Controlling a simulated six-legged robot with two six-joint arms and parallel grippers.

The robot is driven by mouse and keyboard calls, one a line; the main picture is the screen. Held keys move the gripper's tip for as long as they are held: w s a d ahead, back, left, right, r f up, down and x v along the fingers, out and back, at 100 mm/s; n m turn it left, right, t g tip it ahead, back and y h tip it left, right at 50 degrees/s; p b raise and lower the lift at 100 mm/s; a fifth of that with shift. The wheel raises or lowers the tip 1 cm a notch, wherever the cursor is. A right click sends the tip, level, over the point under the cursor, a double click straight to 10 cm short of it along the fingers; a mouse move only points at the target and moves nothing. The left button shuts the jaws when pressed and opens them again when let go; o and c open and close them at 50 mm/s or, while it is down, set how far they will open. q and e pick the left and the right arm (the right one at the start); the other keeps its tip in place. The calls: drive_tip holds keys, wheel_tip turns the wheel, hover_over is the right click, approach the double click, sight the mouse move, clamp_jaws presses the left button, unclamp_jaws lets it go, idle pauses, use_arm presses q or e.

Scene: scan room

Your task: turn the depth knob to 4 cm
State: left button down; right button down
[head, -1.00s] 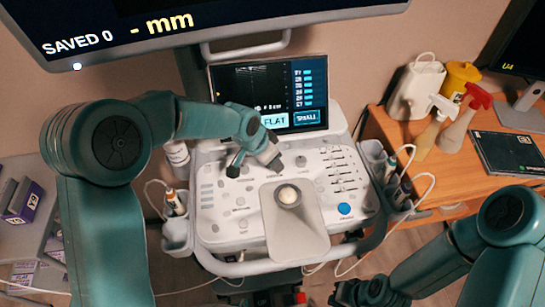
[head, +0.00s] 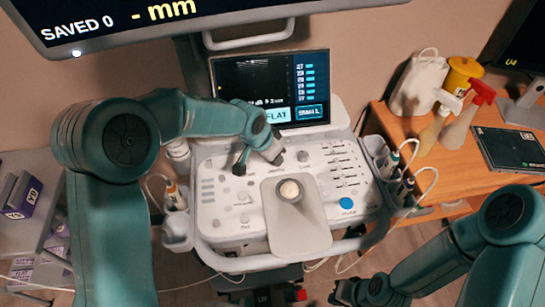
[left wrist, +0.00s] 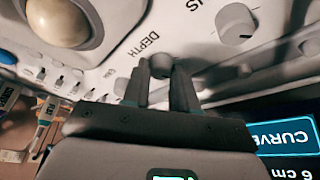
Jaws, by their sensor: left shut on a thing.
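The depth knob (left wrist: 161,65) is a small grey knob beside the printed word DEPTH in the left wrist view. My left gripper (left wrist: 160,75) has its two fingers on either side of it and is shut on it. In the head view my left gripper (head: 262,162) reaches down onto the upper part of the console panel (head: 222,205) and hides the knob. The console screen (head: 270,88) has a depth line too small to read there; in the left wrist view the screen corner (left wrist: 300,160) seems to show "6 cm". My right gripper (head: 350,292) is low at the right, its fingers unclear.
Another grey knob (left wrist: 236,22) stands near the held one. A trackball (head: 289,190), sliders (head: 345,168) and a blue button (head: 348,204) are on the panel. Probe holders flank the console. Spray bottles (head: 462,118) stand on the wooden desk (head: 400,125).

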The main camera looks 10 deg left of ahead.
use_arm(q)
drive_tip(key=n+b, duration=0.1)
drive_tip(key=b, duration=0.2)
drive_tip(key=n+y+b, duration=0.1)
drive_tip(key=n+b, duration=0.1)
drive_tip(key=b, duration=0.1)
drive_tip(key=n+t+b, duration=0.1)
drive_tip(key=n+b, duration=0.1)
drive_tip(key=b, duration=0.1)
drive_tip(key=shift+d+f+y, duration=0.2)
drive_tip(key=shift+f+y, duration=0.05)
drive_tip(key=shift+y, duration=0.15)
drive_tip(key=shift+r+n+y+b, duration=0.3)
drive_tip(key=shift+n+y+b, duration=0.2)
drive_tip(key=shift+n+b, duration=0.6)
drive_tip(key=c, duration=1.1)
unclamp_jaws()
drive_tip(key=shift+o, duration=1.1)
drive_tip(key=shift+w, duration=0.1)
